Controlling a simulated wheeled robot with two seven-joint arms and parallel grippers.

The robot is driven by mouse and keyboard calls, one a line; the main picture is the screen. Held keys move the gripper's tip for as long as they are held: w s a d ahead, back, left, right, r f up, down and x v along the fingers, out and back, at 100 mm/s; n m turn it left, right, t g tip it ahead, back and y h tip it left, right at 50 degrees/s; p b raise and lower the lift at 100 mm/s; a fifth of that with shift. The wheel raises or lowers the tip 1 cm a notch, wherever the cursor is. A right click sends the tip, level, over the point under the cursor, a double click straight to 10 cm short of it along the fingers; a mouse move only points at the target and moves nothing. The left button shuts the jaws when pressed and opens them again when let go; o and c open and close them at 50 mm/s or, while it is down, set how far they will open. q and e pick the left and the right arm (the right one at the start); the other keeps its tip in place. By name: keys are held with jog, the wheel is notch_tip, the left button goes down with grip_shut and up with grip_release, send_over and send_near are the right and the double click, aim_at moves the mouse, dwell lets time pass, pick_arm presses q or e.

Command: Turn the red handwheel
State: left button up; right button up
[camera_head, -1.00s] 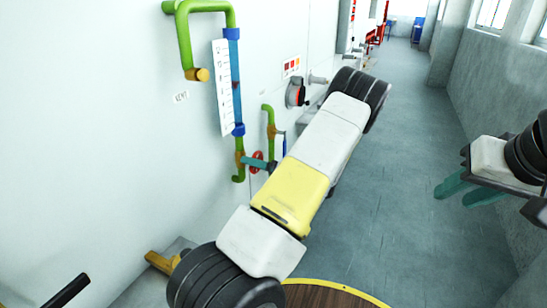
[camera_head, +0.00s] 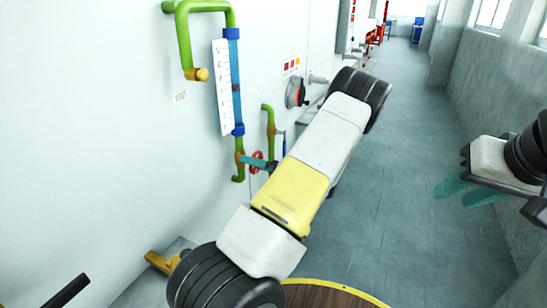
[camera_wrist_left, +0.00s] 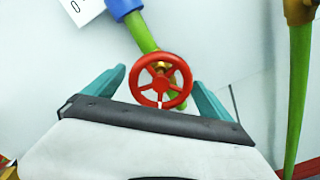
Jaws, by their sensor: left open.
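The red handwheel (camera_wrist_left: 161,81) has several spokes and sits on the green pipe in the left wrist view. In the head view it shows small (camera_head: 258,155), partly covered by a teal finger of my left gripper (camera_head: 254,162). In the left wrist view my left gripper (camera_wrist_left: 158,84) is open, one teal finger on each side of the wheel with gaps to its rim. Whether the fingertips reach the wheel's depth is unclear. My right gripper (camera_head: 466,191) is open and empty at the right, over the floor.
A blue sight tube (camera_head: 236,90) with a white scale (camera_head: 221,88) and green pipes (camera_head: 184,40) runs up the pale wall. A second green pipe (camera_head: 269,122) and a red-and-grey switch (camera_head: 297,92) are nearby. The floor (camera_head: 400,130) to the right is clear.

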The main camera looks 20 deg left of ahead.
pick_arm(q)
jog(key=d, duration=0.7)
jog(key=shift+s+d, duration=0.3)
jog(key=shift+d, duration=0.05)
jog(key=s+d+r+n+g+h, duration=0.1)
jog(key=s+r+n+g+h, duration=0.1)
jog(key=s+r+n+h, duration=0.35)
jog(key=s+r+n+g+h, duration=0.1)
jog(key=s+r+n+h, duration=0.1)
jog(key=s+n+h, duration=0.45)
jog(key=s+d+r+n+t+h, duration=0.8)
jog(key=s+d+r+n, duration=0.4)
jog(key=r+n, duration=0.2)
jog(key=shift+s+d+n, duration=0.15)
jog(key=shift+s+n, duration=0.15)
jog(key=shift+s, duration=0.05)
jog(key=shift+r, duration=0.1)
dwell(0.6)
